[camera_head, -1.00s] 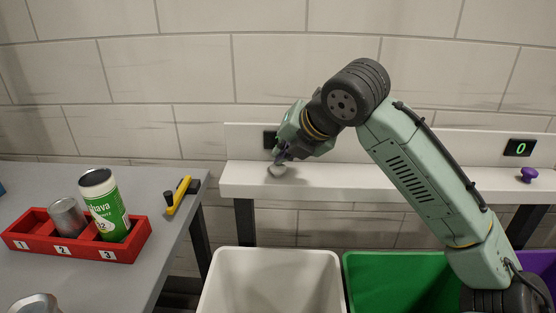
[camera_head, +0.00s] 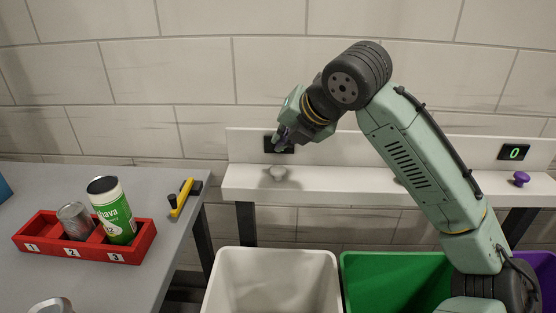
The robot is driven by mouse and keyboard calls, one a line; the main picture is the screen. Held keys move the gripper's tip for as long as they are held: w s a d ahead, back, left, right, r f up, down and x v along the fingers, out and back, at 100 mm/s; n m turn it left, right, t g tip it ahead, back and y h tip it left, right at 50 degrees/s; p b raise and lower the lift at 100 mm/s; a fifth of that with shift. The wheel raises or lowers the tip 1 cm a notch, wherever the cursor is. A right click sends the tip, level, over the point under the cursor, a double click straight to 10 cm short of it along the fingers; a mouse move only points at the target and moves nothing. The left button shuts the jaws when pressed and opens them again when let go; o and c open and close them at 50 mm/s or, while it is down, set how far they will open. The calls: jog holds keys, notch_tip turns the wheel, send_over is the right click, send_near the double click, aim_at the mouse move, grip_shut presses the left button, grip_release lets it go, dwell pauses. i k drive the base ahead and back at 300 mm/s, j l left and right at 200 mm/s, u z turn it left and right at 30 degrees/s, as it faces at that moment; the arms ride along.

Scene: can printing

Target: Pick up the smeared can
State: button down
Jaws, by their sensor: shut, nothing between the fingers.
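A green and white can (camera_head: 115,212) with a dark top stands tilted in slot 3 of a red rack (camera_head: 140,243) on the grey table. A plain grey metal can (camera_head: 75,221) leans in slot 2. Slot 1 looks empty. The top of another metal object (camera_head: 50,306) is cut off at the bottom left edge. I cannot tell smears on any can at this size. My gripper (camera_head: 279,143) is shut and empty, above the white shelf and far to the right of the rack.
A pale knob (camera_head: 278,174) sits on the white shelf (camera_head: 340,190) below my gripper, with a dark display behind. A purple knob (camera_head: 521,179) and a display reading 0 (camera_head: 514,153) are at the right. White (camera_head: 275,257), green (camera_head: 395,262) and purple bins stand below. A yellow-black tool (camera_head: 183,197) lies by the rack.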

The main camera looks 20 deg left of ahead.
aim_at(105, 193)
jog(key=k+l, duration=0.25)
jog(key=l, duration=0.15)
jog(key=k+l, duration=0.25)
jog(key=l, duration=0.15)
jog(key=k+l, duration=0.25)
jog(key=l, duration=0.15)
jog(key=k+l, duration=0.25)
jog(key=l, duration=0.15)
